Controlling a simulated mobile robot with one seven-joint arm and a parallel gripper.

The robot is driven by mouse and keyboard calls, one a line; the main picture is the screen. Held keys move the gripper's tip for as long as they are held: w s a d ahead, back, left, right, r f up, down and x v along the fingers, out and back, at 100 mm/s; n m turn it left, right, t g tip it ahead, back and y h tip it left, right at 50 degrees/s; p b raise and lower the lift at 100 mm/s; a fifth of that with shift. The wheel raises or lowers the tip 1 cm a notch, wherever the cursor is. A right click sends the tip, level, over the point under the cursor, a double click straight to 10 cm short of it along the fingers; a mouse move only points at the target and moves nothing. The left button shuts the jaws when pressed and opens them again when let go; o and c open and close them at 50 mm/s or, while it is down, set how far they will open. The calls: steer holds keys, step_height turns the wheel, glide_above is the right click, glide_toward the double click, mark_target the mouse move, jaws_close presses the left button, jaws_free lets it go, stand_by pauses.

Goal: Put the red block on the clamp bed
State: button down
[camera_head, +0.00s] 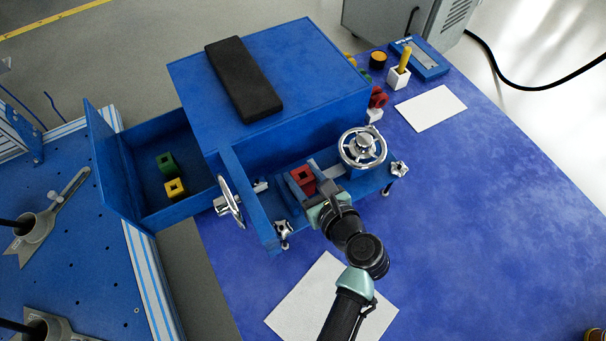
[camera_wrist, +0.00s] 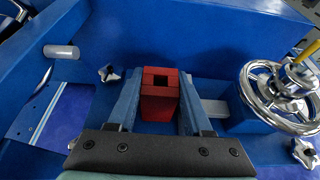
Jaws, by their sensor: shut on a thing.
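The red block (camera_head: 303,174) has a square hole in its top. My gripper (camera_wrist: 159,101) is shut on it, with one grey-blue finger on each side, and it also shows in the wrist view (camera_wrist: 160,84). The block is upright, over the blue clamp bed (camera_head: 263,218) between the two handwheels. I cannot tell whether its underside touches the bed, because its base is hidden.
A chrome handwheel (camera_head: 362,148) stands close right of my gripper, another (camera_head: 230,203) at the left. Star knobs (camera_head: 399,169) stick out in front. The open drawer (camera_head: 141,211) holds a green block (camera_head: 167,163) and a yellow block (camera_head: 175,188).

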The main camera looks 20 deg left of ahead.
steer(key=shift+c, duration=1.6)
jaws_free()
steer(key=shift+f, duration=0.1)
